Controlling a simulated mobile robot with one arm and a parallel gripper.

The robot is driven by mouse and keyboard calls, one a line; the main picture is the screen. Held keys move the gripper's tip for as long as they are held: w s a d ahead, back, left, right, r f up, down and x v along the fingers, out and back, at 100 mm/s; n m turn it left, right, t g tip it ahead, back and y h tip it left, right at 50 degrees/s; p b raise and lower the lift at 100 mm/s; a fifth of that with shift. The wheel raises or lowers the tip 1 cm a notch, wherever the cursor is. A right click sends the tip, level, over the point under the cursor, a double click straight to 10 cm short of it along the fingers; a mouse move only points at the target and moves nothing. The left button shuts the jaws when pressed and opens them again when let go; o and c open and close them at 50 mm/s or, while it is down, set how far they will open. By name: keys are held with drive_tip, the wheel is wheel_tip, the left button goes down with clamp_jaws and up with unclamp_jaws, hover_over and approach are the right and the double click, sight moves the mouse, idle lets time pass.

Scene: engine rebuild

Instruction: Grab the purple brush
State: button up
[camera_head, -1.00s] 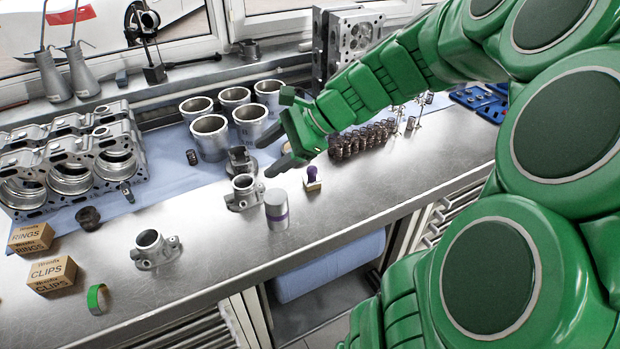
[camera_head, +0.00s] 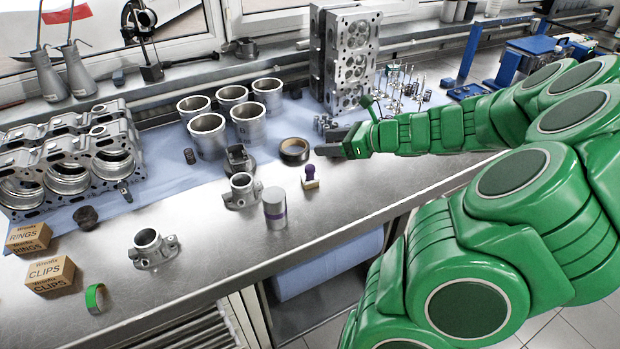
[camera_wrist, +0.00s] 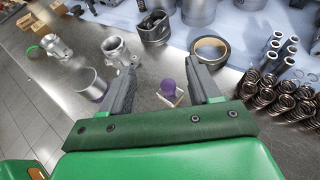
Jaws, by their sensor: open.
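The purple brush (camera_head: 310,172) has a rounded purple handle and a pale block-like base, and stands upright on the metal bench. In the wrist view, the brush (camera_wrist: 168,88) shows between my two fingers, slightly right of the middle. My gripper (camera_head: 334,141) is open and empty, with dark fingers, to the upper right of the brush in the head view. In the wrist view, my gripper (camera_wrist: 163,75) has a finger on each side of the brush in the picture, with no contact visible. The height gap cannot be told.
A silver can with a purple band (camera_head: 275,210) and a metal housing (camera_head: 242,190) stand left of the brush. A dark ring (camera_head: 294,150) lies behind it. Several coil springs (camera_wrist: 262,90) stand right of my gripper in the wrist view. Bare bench lies in front.

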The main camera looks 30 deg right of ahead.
sight(314, 169)
wheel_tip(314, 169, down, 9)
drive_tip(key=shift+a+r, duration=0.1)
drive_tip(key=shift+r, duration=0.05)
drive_tip(key=shift+x, duration=3.9)
drive_tip(key=shift+r, duration=0.15)
drive_tip(key=shift+c, duration=0.2)
drive_tip(key=c, duration=1.1)
drive_tip(key=shift+o, duration=0.2)
drive_tip(key=shift+r, duration=0.1)
